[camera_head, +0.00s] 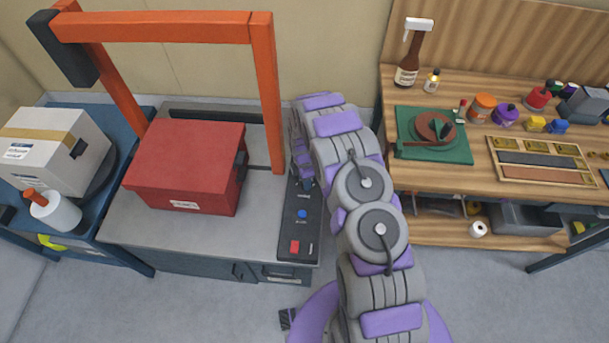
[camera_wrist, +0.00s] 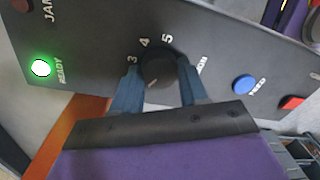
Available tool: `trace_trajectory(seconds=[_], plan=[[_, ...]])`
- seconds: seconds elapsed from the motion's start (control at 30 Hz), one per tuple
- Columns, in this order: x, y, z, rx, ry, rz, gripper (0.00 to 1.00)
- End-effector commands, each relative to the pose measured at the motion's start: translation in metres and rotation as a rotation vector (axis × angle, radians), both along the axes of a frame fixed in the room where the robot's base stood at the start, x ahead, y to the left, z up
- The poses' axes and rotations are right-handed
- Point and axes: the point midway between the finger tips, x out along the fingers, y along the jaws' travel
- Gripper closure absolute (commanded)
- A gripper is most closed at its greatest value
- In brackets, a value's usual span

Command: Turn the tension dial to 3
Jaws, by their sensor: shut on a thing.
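The dark tension dial (camera_wrist: 160,66) sits on the black control panel (camera_wrist: 100,62), with the printed numbers 3, 4 and 5 beside it in the wrist view. My gripper (camera_wrist: 158,78) has one blue-grey finger on each side of the dial and is shut on it. A small pale mark shows on the dial, but I cannot tell which number it is set to. In the head view, my arm comes down over the upper end of the panel (camera_head: 299,231) and hides the dial.
The panel has a lit green READY light (camera_wrist: 41,68), a blue FEED button (camera_wrist: 245,84) and a red button (camera_wrist: 291,103). A red box (camera_head: 187,160) lies on the machine under an orange arch (camera_head: 268,90). A wooden workbench (camera_head: 460,88) stands to the right.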

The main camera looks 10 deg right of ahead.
Motion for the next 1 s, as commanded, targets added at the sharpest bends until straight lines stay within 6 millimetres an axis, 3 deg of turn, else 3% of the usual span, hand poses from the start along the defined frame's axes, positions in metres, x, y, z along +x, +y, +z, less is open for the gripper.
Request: trace_trajectory(seconds=[1.0], plan=[[0.0035, -0.0015, 0.0023, 0.002, -0.005, -0.897, 0.87]])
